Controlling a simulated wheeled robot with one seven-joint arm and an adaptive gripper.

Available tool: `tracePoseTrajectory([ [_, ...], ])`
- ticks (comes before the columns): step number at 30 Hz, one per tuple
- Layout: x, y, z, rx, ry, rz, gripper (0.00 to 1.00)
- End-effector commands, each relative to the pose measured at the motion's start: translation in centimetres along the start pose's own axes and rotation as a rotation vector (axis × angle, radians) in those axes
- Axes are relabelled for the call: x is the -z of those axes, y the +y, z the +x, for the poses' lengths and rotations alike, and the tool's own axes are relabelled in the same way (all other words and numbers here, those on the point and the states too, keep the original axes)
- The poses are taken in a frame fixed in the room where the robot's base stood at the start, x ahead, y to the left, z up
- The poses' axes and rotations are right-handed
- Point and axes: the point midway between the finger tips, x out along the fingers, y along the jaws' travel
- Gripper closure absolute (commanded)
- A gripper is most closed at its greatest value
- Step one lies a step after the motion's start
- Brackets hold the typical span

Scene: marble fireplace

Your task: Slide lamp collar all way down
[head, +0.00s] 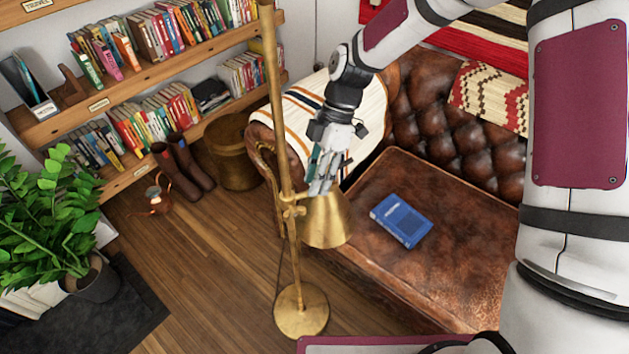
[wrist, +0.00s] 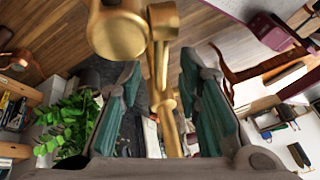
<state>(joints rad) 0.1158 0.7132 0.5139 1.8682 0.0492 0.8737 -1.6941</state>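A brass floor lamp stands upright on its round base (head: 301,311). Its pole (head: 275,90) runs up out of the head view. The lamp collar (head: 291,211) sits around the lower part of the pole, with the cone shade (head: 326,221) beside it on the right. My gripper (head: 322,186) is just above the shade, right of the pole. In the wrist view my gripper's teal fingers (wrist: 160,68) are spread apart. A brass lamp part (wrist: 165,85) runs between them, with gaps on both sides. I cannot tell whether either finger touches it.
A leather sofa (head: 425,275) with a blue book (head: 402,220) is right of the lamp. A potted plant (head: 45,215), copper watering can (head: 158,196), boots (head: 183,170) and bookshelves (head: 150,68) are left and behind. Wood floor (head: 210,260) is clear left of the base.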

Motion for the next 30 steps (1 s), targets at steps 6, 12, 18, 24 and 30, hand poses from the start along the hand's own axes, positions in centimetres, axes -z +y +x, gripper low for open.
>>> tracePoseTrajectory([
  [6,-0.1,0.1,-4.5,-0.007,-0.002,0.001,0.69],
  [12,-0.1,0.1,-8.2,-0.005,-0.001,0.000,0.69],
  [18,0.0,0.1,-10.2,-0.002,-0.001,0.000,0.69],
  [24,0.0,0.0,-10.6,-0.001,-0.001,0.000,0.69],
  [30,0.0,0.0,-10.6,-0.001,0.000,0.000,0.69],
])
